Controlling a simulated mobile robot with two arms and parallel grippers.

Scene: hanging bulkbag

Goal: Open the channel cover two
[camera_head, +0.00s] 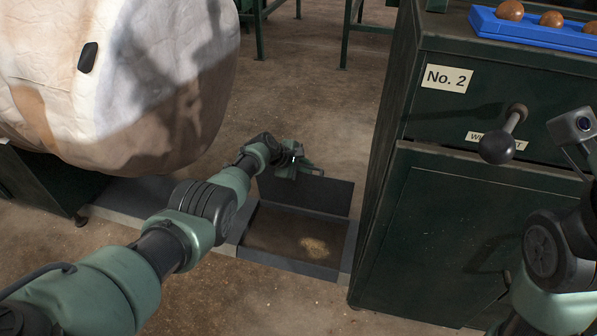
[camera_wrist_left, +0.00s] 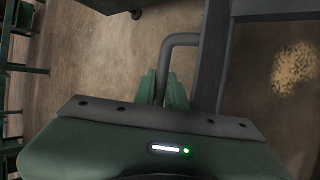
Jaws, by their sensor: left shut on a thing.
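The channel cover (camera_head: 330,194) is a dark flat plate standing raised along the far edge of an open floor channel (camera_head: 275,262). I cannot tell which number it bears. My left gripper (camera_head: 308,167) is at the cover's top left edge. In the left wrist view, its green fingers (camera_wrist_left: 163,88) are shut on the cover's bent grey handle (camera_wrist_left: 178,40). The channel's dark inside shows, with a small pale heap (camera_head: 314,247) in it. My right arm is at the right edge, and its gripper's fingers are not clear.
A dark green machine (camera_head: 440,230) labelled No. 2 (camera_head: 447,78) stands right of the channel, with a ball-ended lever (camera_head: 497,148). A blue tray (camera_head: 535,33) with brown balls sits on top. A large pale bulk bag (camera_head: 120,75) hangs at upper left. Floor behind the cover is clear.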

